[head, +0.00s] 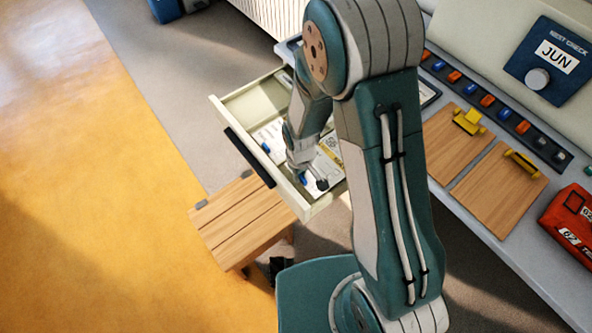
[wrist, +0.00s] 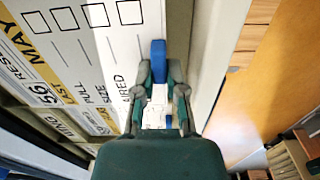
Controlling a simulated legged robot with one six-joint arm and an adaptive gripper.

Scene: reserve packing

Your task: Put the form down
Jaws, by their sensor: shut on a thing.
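The form (wrist: 85,40) is a white card with printed boxes and a yellow band reading MAY in the wrist view. A blue tab (wrist: 158,58) stands at its edge, at my fingertips. My gripper (wrist: 162,88) is shut on the form at this tab. In the head view my gripper (head: 311,183) is inside the open drawer (head: 232,101), and the form (head: 326,172) shows beside it, partly hidden by my arm. I cannot tell whether the form touches the drawer floor.
Another white paper (head: 270,134) with a blue piece lies in the drawer. A wooden stool (head: 240,222) stands below the drawer front. The bench at right holds wooden boards (head: 500,190), a red case (head: 570,225) and a blue JUN display (head: 548,58).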

